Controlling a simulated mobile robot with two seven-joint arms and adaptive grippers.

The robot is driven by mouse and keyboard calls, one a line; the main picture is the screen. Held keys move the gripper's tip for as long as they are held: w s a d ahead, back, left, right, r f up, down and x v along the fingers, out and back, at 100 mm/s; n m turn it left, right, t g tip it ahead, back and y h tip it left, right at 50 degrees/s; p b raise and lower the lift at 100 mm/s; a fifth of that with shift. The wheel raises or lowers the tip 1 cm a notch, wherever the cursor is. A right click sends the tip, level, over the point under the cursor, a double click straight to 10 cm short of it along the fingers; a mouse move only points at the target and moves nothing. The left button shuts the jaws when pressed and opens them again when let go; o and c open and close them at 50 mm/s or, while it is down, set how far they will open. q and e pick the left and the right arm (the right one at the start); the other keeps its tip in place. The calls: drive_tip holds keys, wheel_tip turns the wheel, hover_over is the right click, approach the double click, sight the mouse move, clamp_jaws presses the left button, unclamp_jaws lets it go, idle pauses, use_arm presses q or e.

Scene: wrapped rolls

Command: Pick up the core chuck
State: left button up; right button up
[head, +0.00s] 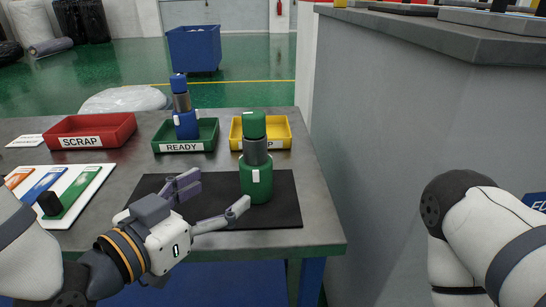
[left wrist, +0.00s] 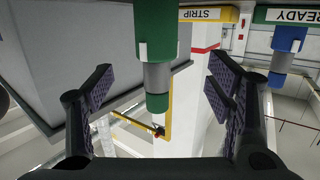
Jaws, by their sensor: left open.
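A green core chuck (head: 256,180) with a grey metal middle and a green top stands upright on a black mat (head: 285,212). It also shows upside down in the left wrist view (left wrist: 157,72), in the gap between the fingers. My left gripper (head: 217,193) is open and empty, to the left of the chuck and low beside it. Its nearer fingertip is close to the chuck's base; I cannot tell whether it touches. A similar blue chuck (head: 185,122) stands in the green READY tray (head: 206,141). My right arm shows at the right, but its gripper is not in view.
A red SCRAP tray (head: 112,126) and a yellow tray (head: 281,131), labelled STRIP in the wrist view, stand at the table's back. A colour-striped board (head: 93,183) with a black object (head: 48,203) lies at left. A tall grey counter (head: 400,130) borders the right.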

sight(256, 165)
use_arm(q)
drive_tip(key=x, duration=0.7)
drive_tip(key=b+x, duration=0.1)
drive_tip(key=x, duration=0.3)
drive_tip(key=shift+d+r, duration=0.25)
drive_tip(key=shift+r, duration=0.25)
clamp_jaws()
